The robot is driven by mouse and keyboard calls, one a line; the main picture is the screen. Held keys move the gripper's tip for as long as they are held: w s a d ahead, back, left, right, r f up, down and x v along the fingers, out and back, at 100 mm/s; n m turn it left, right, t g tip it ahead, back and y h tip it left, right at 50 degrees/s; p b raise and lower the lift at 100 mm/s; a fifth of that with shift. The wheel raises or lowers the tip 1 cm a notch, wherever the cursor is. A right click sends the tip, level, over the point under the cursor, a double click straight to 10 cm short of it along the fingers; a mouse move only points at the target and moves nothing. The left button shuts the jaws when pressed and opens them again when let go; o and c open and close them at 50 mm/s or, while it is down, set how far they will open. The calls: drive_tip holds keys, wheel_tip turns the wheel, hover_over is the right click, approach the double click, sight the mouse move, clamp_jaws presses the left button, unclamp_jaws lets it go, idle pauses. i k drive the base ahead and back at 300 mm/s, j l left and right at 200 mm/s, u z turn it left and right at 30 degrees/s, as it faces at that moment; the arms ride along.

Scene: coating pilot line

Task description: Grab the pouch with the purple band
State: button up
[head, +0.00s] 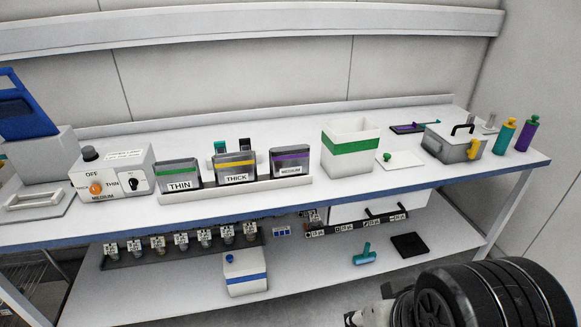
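The pouch with the purple band (290,161) stands upright at the right end of a row of three grey pouches on the bench. Its label reads MEDIUM. Left of it stand the pouch with the yellow band (235,166), labelled THICK, and the pouch with the green band (179,175), labelled THIN. All three are in a long low light-grey holder (250,191), whose front lip hides their bottoms. I cannot make out my gripper in the head view.
A white bin with a green band (350,157) stands right of the pouches. A control box (118,172) stands left of them. A lidded metal container (452,144) sits farther right. The lower shelf holds several jars and a blue-banded box (245,280).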

sight(292, 161)
drive_tip(key=i+j+u, duration=0.1)
drive_tip(key=i, duration=0.45)
drive_tip(key=i+j, duration=0.25)
drive_tip(key=i, duration=0.3)
drive_tip(key=i+j+u, duration=0.15)
drive_tip(key=i, duration=0.45)
